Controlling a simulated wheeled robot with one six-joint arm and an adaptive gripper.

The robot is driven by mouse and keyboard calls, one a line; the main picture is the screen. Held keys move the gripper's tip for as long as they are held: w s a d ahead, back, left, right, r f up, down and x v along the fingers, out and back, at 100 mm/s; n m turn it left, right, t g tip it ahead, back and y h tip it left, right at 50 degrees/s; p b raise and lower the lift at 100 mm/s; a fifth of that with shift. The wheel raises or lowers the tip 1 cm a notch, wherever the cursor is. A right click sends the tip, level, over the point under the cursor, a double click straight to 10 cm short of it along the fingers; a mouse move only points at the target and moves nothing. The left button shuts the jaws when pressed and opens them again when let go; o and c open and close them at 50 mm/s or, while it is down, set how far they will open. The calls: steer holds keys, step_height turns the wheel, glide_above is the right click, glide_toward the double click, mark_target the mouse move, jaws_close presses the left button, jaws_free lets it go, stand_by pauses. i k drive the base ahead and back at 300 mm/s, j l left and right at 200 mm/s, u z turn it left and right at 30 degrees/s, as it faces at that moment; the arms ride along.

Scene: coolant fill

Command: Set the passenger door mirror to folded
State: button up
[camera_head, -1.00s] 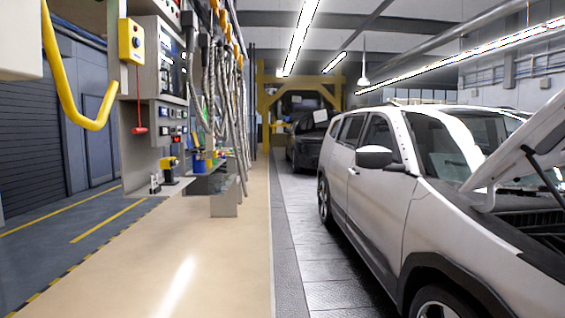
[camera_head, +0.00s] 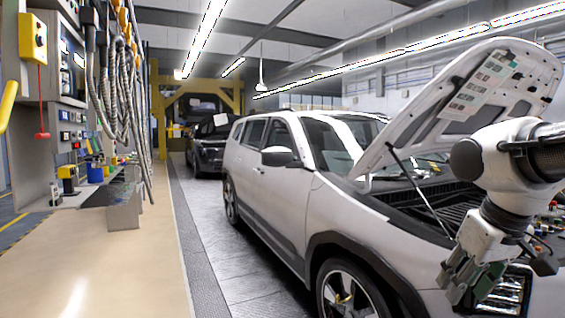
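The passenger door mirror (camera_head: 278,156) is a white-capped shell with a dark base on the side of the white car (camera_head: 262,195). It juts outward from the front door, below the side window. My gripper (camera_head: 458,292) is at the lower right, in front of the car's front corner and headlight. It hangs downward, far from the mirror, which lies to the left and farther back. The gripper's fingers are small and partly merge with the headlight behind, so their opening is unclear. I see nothing held in it.
The car's hood (camera_head: 470,95) is raised on a prop rod. A control panel with hanging hoses (camera_head: 122,85) stands on the left. The tan walkway (camera_head: 140,245) beside the car is clear. A dark car (camera_head: 210,142) stands farther back.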

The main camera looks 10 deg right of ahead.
mark_target(273, 157)
steer(key=i+u, duration=0.25)
steer(key=j+u, duration=0.1)
steer(key=u, duration=0.2)
steer(key=i+u, duration=0.15)
steer(key=i, duration=0.85)
steer(key=i+l+u, duration=0.15)
steer(key=i, duration=0.85)
steer(key=i+z, duration=0.2)
steer(key=i, duration=0.55)
steer(key=i+j+z, duration=0.2)
steer(key=i, duration=0.5)
